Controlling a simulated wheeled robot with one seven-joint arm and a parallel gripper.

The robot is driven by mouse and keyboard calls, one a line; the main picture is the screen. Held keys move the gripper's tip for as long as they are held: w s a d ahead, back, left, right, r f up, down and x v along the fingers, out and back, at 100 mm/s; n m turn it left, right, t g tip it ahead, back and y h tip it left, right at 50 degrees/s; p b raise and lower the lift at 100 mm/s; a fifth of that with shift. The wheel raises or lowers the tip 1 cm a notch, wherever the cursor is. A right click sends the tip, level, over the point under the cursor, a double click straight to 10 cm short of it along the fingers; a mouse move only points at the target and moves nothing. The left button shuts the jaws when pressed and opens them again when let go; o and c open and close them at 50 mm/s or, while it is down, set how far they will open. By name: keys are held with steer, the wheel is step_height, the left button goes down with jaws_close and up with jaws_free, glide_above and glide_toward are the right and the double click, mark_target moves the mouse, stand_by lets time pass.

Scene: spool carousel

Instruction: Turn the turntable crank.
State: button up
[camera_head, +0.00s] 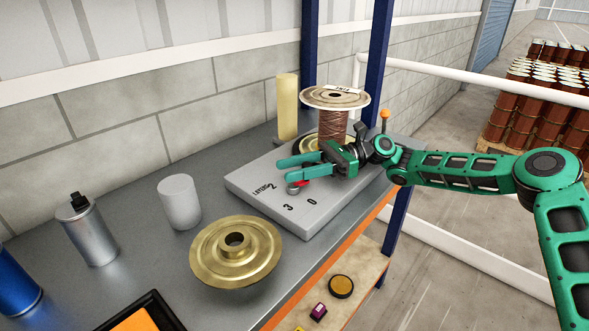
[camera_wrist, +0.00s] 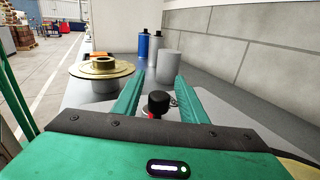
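A copper-wound spool (camera_head: 335,125) with pale flanges stands upright at the back of a light grey box (camera_head: 265,190) marked "LAYERS". An upright post with an orange knob (camera_head: 384,114) shows just right of the spool; it looks like the crank handle, but its base is hidden behind my arm. My gripper (camera_head: 286,169) is open and empty, its two green fingers over the box top, pointing left. A red-and-black dial knob (camera_wrist: 158,104) shows between the fingers in the wrist view; from the head camera it is partly hidden under them. I cannot tell whether they touch it.
A brass flanged hub (camera_head: 236,250), a white cylinder (camera_head: 179,202) and a silver can (camera_head: 91,230) stand on the grey bench left of the box. A yellow cylinder (camera_head: 287,107) and blue rack posts (camera_head: 379,60) stand behind. Some bare bench lies between these things.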

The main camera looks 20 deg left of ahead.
steer(key=v, duration=1.1)
steer(key=shift+w+f, duration=0.1)
